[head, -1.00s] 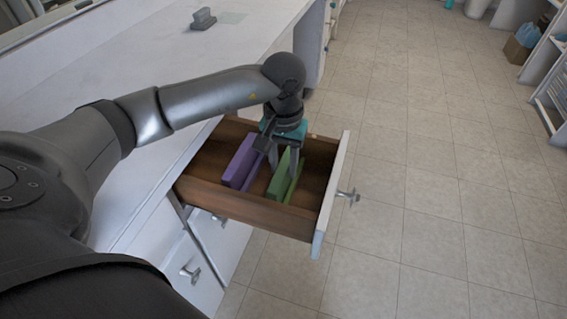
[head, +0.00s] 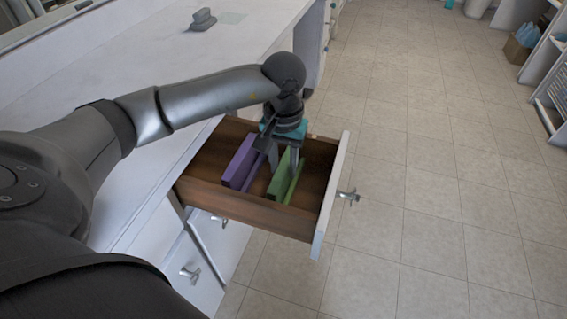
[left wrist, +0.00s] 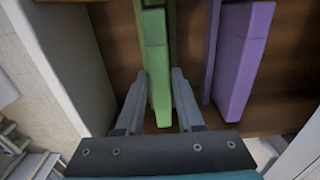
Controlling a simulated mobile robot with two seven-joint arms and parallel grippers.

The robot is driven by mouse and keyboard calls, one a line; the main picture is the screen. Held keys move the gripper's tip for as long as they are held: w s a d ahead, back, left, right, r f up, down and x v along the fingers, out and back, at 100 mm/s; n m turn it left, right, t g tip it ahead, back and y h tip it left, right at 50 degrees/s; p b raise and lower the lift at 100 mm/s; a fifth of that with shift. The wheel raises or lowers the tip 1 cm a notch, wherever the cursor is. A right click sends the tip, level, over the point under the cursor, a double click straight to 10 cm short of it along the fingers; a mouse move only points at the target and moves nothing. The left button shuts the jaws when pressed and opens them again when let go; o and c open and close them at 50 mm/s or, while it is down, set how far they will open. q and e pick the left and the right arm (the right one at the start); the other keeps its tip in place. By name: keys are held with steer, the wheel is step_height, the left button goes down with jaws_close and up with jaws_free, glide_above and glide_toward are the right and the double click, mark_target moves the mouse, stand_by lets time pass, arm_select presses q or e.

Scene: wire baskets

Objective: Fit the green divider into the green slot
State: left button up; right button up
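The green divider (head: 280,175) stands upright in the open drawer, also in the left wrist view (left wrist: 158,75). The green slot (head: 296,183) shows as a thin green strip along its side. My left gripper (head: 283,158) points down over the divider's far part. In the left wrist view its fingers (left wrist: 162,76) straddle the divider, with narrow gaps on both sides, so it looks open. My right gripper is out of view.
A purple divider (head: 238,160) stands left of the green one, with a purple strip (head: 254,177) beside it. The wooden drawer (head: 245,211) has a white front (head: 331,195). A grey object (head: 202,19) lies on the white counter (head: 150,60).

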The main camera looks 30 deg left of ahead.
arm_select(q)
steer(key=shift+r+p, duration=0.75)
steer(key=shift+r, duration=0.45)
steer(key=shift+o, duration=0.4)
steer(key=o, duration=0.5)
steer(key=shift+r+p, duration=1.2)
steer(key=shift+r, duration=0.8)
